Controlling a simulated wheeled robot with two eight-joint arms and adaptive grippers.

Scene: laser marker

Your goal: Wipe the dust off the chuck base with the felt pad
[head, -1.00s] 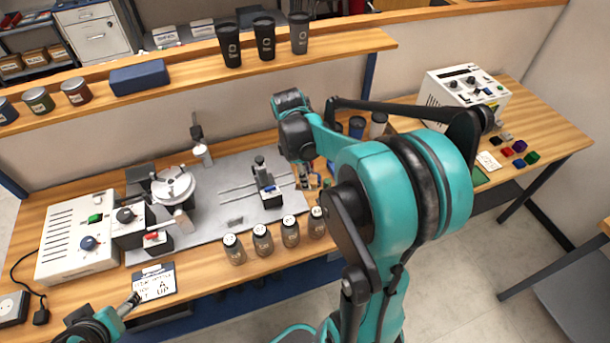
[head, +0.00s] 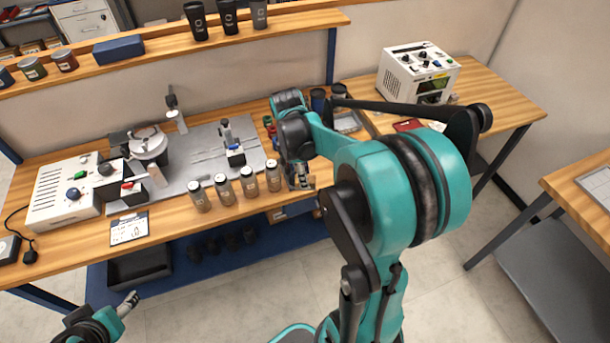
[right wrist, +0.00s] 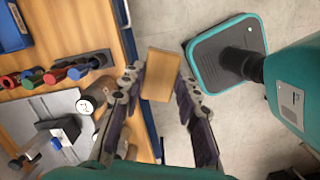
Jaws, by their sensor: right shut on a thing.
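My right gripper (head: 297,178) is shut on a tan, flat block that looks like the felt pad (right wrist: 160,75). In the right wrist view it sits between the fingertips (right wrist: 158,90). The gripper is near the bench's front edge, right of the jars. A round silver chuck (head: 148,143) stands at the left end of the grey plate (head: 200,155), well left of the gripper. I cannot clearly tell its base or dust. My left gripper (head: 128,303) is low at the front left, away from the bench; its jaws are too small to read.
Several lidded jars (head: 225,188) stand along the plate's front edge. A small slide fixture (head: 235,152) stands on the plate. A white control box (head: 62,190) is at the left. Coloured-handled tools (right wrist: 60,73) show in the right wrist view.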

